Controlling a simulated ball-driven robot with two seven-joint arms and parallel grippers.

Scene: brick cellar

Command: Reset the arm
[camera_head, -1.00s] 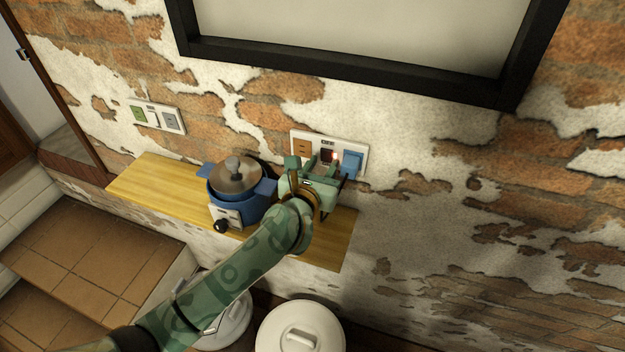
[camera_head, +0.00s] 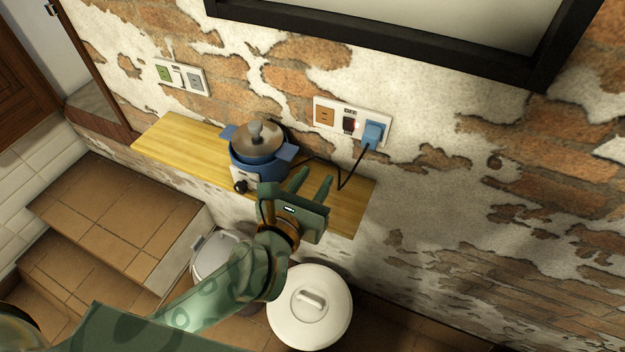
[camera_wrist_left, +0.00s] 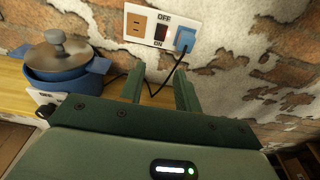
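My left gripper (camera_head: 310,184) is in front of the right part of the wooden shelf (camera_head: 350,195), below the wall socket panel. Its two fingers are apart with nothing between them. In the left wrist view the fingers (camera_wrist_left: 158,88) point up toward the panel and are clear of it. My left arm comes in from the lower left of the head view. My right gripper is in neither view.
A blue cooker (camera_head: 258,155) with a metal lid stands on the shelf, left of my gripper. Its black cord runs to a blue plug (camera_head: 372,135) in the socket panel (camera_head: 337,118). White lidded bins (camera_head: 310,330) stand below.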

